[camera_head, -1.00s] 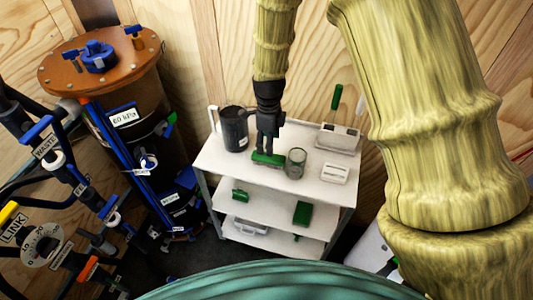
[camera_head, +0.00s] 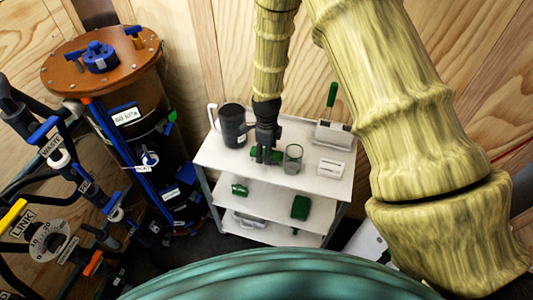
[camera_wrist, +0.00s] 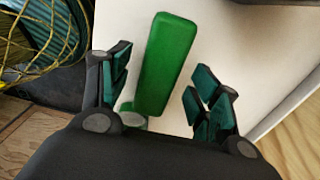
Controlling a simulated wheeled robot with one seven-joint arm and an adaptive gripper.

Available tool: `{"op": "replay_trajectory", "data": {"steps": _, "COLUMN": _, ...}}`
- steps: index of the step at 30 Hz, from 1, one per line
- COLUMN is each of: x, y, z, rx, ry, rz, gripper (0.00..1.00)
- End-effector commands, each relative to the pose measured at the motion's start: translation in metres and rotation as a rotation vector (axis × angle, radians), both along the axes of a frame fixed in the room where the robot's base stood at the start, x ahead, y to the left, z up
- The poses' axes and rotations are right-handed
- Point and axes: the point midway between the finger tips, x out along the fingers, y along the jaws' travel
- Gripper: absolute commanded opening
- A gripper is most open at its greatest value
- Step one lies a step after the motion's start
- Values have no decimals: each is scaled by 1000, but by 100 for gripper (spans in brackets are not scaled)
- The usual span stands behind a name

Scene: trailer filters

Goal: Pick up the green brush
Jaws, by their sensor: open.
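The green brush (camera_wrist: 167,62), a long green block, lies on the white top of a shelf cart. In the wrist view it stretches between the two open fingers of my gripper (camera_wrist: 160,88), with a gap visible on the right side. I cannot tell the exact height of the fingertips above the top.
Lower shelves hold green items (camera_head: 300,207). A large tank (camera_head: 125,100) stands left.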

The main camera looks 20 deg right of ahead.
Motion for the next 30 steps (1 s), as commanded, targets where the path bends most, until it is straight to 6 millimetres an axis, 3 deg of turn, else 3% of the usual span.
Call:
{"op": "replay_trajectory", "data": {"steps": 7, "x": 0, "y": 0, "z": -18, "rx": 1, "ry": 1, "rz": 0, "gripper": 62}}
{"op": "replay_trajectory", "data": {"steps": 17, "x": 0, "y": 0, "z": -22, "rx": 0, "ry": 0, "rz": 0, "gripper": 62}}
{"op": "replay_trajectory", "data": {"steps": 25, "x": 0, "y": 0, "z": -22, "rx": 0, "ry": 0, "rz": 0, "gripper": 15}}
{"op": "replay_trajectory", "data": {"steps": 30, "x": 0, "y": 0, "z": -22, "rx": 0, "ry": 0, "rz": 0, "gripper": 12}}
